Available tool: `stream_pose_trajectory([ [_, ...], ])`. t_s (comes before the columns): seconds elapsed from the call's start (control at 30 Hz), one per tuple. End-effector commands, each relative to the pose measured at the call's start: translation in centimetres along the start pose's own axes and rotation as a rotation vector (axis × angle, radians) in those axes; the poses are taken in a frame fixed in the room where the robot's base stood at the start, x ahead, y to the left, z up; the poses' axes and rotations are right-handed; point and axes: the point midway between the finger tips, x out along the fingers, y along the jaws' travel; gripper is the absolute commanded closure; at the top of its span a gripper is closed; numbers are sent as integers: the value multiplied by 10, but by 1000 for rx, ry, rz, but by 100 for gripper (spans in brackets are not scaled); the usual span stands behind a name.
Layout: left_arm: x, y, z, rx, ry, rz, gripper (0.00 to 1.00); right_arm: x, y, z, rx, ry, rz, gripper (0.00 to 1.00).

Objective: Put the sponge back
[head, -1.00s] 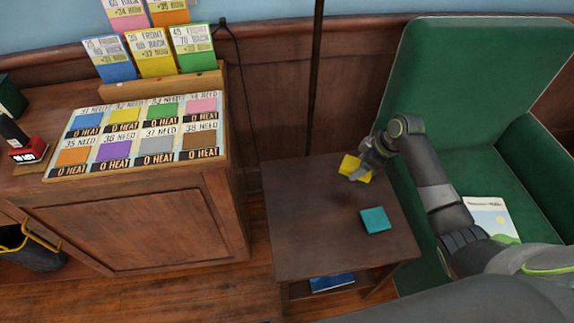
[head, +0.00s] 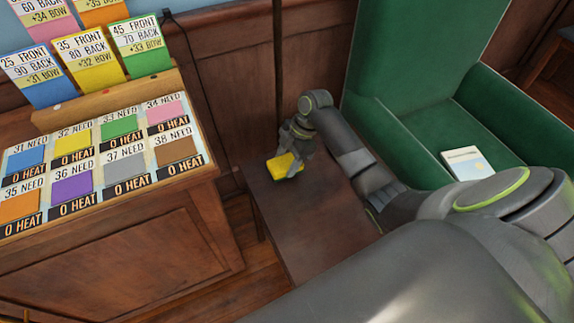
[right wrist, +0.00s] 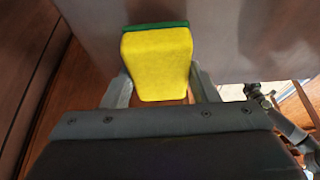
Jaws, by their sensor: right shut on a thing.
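The sponge (head: 283,167) is a yellow block, and the right wrist view shows it (right wrist: 158,65) with a green layer along its far edge. My right gripper (head: 293,160) is shut on it, with one finger at each side of the sponge in the right wrist view. The sponge is at the far left part of the small dark side table (head: 312,228). I cannot tell whether it touches the tabletop. My left gripper is not in view.
A wooden cabinet (head: 130,255) with a board of coloured cards (head: 70,190) stands at the left. A green armchair (head: 420,90) with a booklet (head: 467,163) on its seat stands at the right. A thin dark pole (head: 278,60) rises behind the table.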

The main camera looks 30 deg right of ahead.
Motion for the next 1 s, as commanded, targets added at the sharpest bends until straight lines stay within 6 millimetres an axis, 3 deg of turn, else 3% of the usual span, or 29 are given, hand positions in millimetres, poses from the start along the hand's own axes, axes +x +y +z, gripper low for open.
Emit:
stream_pose_trajectory([
  [0.13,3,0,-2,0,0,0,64,20,0,8,2,0,-1,68],
  [0.5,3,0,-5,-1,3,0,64,24,0,10,1,0,0,68],
  [0.53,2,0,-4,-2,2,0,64,23,0,10,1,-1,0,42],
  [0.67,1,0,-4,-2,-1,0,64,23,0,10,1,-1,0,25],
  [1.0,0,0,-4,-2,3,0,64,21,0,9,0,-1,1,24],
])
